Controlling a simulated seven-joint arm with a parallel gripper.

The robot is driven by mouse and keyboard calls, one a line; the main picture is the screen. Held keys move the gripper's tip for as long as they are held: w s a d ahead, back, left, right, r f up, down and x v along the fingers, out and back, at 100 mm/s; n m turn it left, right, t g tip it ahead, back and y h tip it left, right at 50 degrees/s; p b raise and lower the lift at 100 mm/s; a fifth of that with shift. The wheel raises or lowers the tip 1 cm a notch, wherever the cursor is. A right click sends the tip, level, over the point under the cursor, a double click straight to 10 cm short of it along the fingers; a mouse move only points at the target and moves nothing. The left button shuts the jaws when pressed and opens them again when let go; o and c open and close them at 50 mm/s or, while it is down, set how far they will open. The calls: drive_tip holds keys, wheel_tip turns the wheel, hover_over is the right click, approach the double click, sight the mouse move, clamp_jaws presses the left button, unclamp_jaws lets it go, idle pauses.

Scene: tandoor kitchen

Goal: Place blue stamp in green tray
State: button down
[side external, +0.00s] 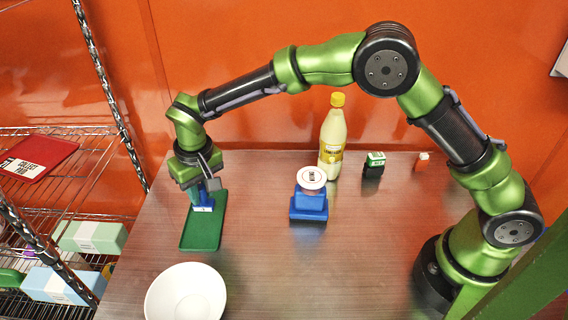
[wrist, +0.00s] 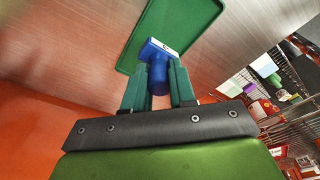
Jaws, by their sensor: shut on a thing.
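The blue stamp (wrist: 157,58) has a round blue handle and a wider base with a white label. My gripper (wrist: 160,82) is shut on its handle. In the side view my gripper (side external: 201,185) is at the left of the table, over the far end of the green tray (side external: 203,230). The stamp (side external: 203,206) shows there below the fingers, at the tray's far part. I cannot tell whether its base touches the tray. The green tray (wrist: 190,22) is flat and empty otherwise, and it lies behind the stamp in the wrist view.
A white bowl (side external: 186,295) stands in front of the tray. A blue block with a round white-topped item (side external: 309,205) is at mid-table. A yellow-capped bottle (side external: 332,140), a green-and-black stamp (side external: 373,165) and a small red-and-white item (side external: 421,161) stand behind. A wire rack (side external: 70,200) is left.

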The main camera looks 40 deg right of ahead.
drive_tip(key=shift+w+a+f, duration=0.15)
drive_tip(key=shift+w+f, duration=0.05)
drive_tip(key=shift+w, duration=0.2)
drive_tip(key=shift+f, duration=1.6)
drive_tip(key=shift+f, duration=0.15)
drive_tip(key=c, duration=0.9)
unclamp_jaws()
